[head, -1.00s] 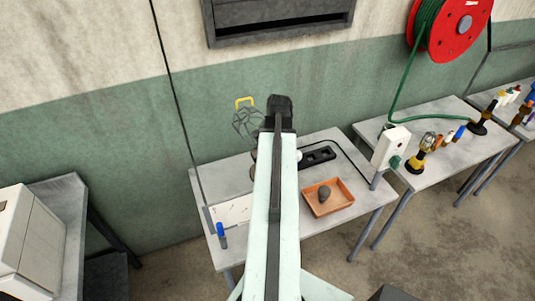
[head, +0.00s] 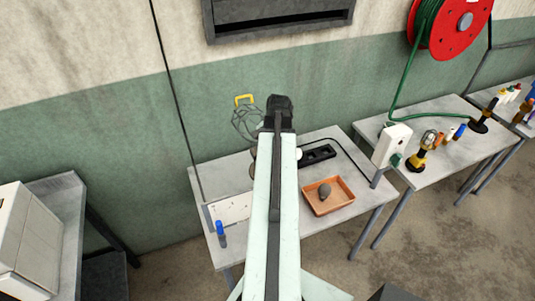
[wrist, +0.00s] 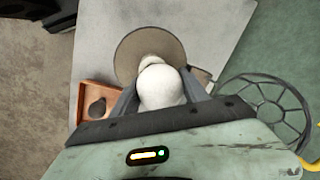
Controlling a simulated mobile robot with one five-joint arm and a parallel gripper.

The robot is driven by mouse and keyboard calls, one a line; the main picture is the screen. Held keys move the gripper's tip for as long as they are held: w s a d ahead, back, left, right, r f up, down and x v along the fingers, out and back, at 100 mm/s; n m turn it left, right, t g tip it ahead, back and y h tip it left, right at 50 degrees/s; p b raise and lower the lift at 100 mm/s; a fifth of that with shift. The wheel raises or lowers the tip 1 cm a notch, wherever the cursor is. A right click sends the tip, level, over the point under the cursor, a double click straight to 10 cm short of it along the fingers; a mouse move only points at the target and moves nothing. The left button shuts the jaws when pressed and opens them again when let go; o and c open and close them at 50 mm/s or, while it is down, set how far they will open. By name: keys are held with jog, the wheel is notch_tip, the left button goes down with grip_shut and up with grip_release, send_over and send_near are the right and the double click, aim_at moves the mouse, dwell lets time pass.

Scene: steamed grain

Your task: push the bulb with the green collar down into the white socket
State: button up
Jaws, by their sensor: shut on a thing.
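A round white bulb (wrist: 163,88) sits between the two grey fingers of my gripper (wrist: 161,92) in the wrist view, and the gripper is shut on it. The bulb's collar is hidden, so its green colour does not show. Just beyond the bulb is a smaller pale rounded part (wrist: 151,61), perhaps the white socket; I cannot tell whether the two touch. Both are seen over a round tan disc (wrist: 140,43) on the table. In the head view my arm hides the gripper and most of this spot.
An orange tray (head: 343,207) with a dark lump lies right of my arm, near a black power strip (head: 318,154). A blue-topped item (head: 221,231) stands at the table's front left. A wire cage (wrist: 268,108) is close on the right in the wrist view.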

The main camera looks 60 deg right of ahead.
jog(key=shift+f, duration=0.25)
dwell(0.4)
jog(key=shift+f+b, duration=0.5)
jog(key=shift+b, duration=0.2)
jog(key=o, duration=1.5)
jog(key=shift+r, duration=0.1)
jog(key=r+p, duration=0.2)
jog(key=s+r+p, duration=0.1)
jog(key=r+p, duration=0.5)
jog(key=shift+s, duration=0.2)
jog(key=shift+f, duration=0.15)
